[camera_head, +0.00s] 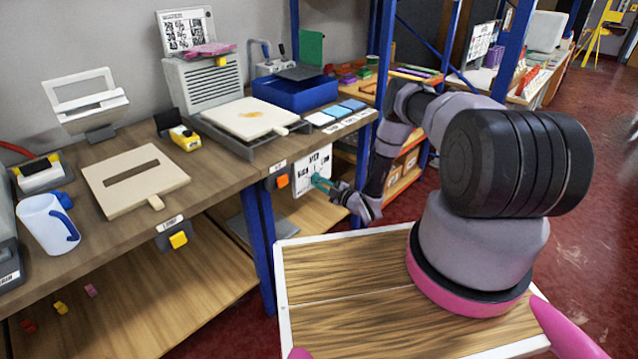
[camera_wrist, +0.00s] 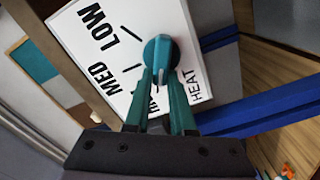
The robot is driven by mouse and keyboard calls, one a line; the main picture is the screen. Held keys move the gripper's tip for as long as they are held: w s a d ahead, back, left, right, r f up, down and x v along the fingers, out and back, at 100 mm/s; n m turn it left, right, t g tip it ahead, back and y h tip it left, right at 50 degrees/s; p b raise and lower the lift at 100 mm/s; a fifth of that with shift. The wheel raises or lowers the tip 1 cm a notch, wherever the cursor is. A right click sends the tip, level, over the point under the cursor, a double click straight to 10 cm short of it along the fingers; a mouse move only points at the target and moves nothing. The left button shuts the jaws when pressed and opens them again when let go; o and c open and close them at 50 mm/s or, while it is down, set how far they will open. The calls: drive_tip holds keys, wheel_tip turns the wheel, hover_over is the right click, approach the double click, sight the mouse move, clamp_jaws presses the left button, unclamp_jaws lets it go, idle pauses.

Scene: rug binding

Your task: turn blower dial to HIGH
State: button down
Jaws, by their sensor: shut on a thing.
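The blower dial (camera_wrist: 160,48) is a round teal-blue knob on a white panel (camera_wrist: 112,28). In the wrist view the panel reads LOW, MED and HEAT, and a further label is partly covered by my fingers. My gripper (camera_wrist: 162,74) has its two teal fingers shut on the dial. I cannot tell which mark the dial points to. In the head view the white panel (camera_head: 316,160) hangs at the front edge of the workbench, and my gripper (camera_head: 322,183) reaches it from the right. The dial itself is hidden there by the gripper.
An orange switch (camera_head: 282,181) sits left of the panel, and a yellow one (camera_head: 179,240) is farther left. Above the panel, the workbench (camera_head: 222,178) holds a tray with a pale board (camera_head: 248,118). A blue bench leg (camera_head: 262,240) stands below.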

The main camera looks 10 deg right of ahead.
drive_tip(key=c, duration=0.8)
unclamp_jaws()
drive_tip(key=shift+o, duration=0.2)
drive_tip(key=v, duration=1.1)
